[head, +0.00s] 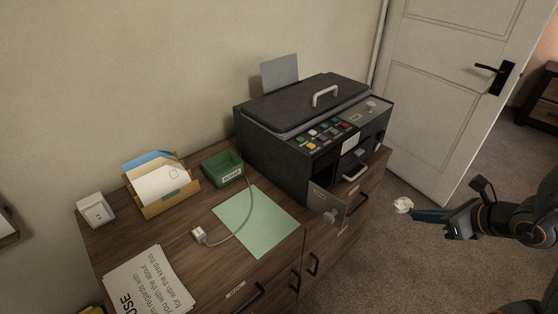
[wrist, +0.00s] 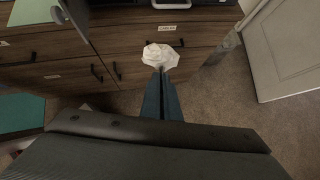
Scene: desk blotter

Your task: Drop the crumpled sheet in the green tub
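The crumpled sheet (head: 403,205) is a small white ball at the tips of my gripper (head: 416,213), off to the right of the desk and above the carpet. In the wrist view the sheet (wrist: 160,56) sits at the ends of the two blue fingers (wrist: 161,72), which are close together and shut on it. The tub's floor is partly hidden.
The big dark printer (head: 310,125) stands between my gripper and the tub. A grey plate (head: 327,208) juts from its front. A pale green sheet (head: 257,220), a cable, an envelope holder (head: 165,190) and printed paper lie on the desk. A white door (head: 440,90) stands behind.

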